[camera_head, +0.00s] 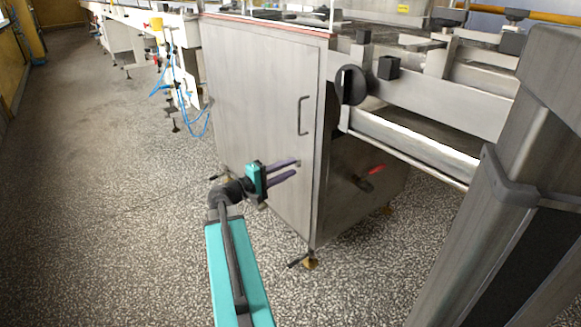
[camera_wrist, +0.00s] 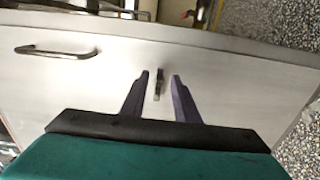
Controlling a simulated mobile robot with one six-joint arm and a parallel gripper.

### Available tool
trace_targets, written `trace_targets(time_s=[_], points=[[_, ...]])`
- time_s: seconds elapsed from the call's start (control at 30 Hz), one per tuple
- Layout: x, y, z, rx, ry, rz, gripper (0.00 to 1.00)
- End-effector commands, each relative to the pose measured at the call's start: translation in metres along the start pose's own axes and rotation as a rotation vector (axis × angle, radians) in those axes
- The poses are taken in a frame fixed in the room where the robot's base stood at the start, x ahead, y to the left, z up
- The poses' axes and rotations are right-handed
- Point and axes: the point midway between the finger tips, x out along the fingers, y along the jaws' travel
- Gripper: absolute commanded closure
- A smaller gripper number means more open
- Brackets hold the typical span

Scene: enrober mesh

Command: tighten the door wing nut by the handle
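The cabinet door (camera_head: 255,85) is a broad grey metal panel with a bar handle (camera_head: 303,115) near its right edge. The handle also shows at the left of the wrist view (camera_wrist: 57,52). A small dark wing nut (camera_wrist: 158,84) stands on the door between my finger tips in the wrist view, with a gap to each finger. I cannot make it out in the head view. My gripper (camera_head: 296,168) has two purple fingers, spread apart and empty, in front of the door below the handle. It also shows in the wrist view (camera_wrist: 160,76).
A red-handled valve (camera_head: 375,169) and a round black knob (camera_head: 350,85) are on the cabinet's right side. Metal conveyor rails (camera_head: 420,145) run to the right. Blue hoses (camera_head: 190,110) hang left of the cabinet. The speckled floor (camera_head: 110,200) is clear at the left.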

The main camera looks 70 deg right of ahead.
Motion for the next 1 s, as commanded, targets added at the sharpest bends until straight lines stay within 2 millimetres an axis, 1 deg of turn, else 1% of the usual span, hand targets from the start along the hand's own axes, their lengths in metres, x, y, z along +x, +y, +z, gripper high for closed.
trace_targets(time_s=[0.03,0.2,0.7,0.9,1.0], points=[[-0.007,0.002,0.000,-0.001,0.002,0.000,0.72],[-0.030,0.003,-0.001,-0.001,0.004,0.000,0.72],[-0.097,0.002,-0.002,0.000,0.004,0.000,0.72],[-0.115,0.001,-0.002,0.001,0.004,-0.001,0.72],[-0.119,0.001,-0.002,0.001,0.003,-0.001,0.72]])
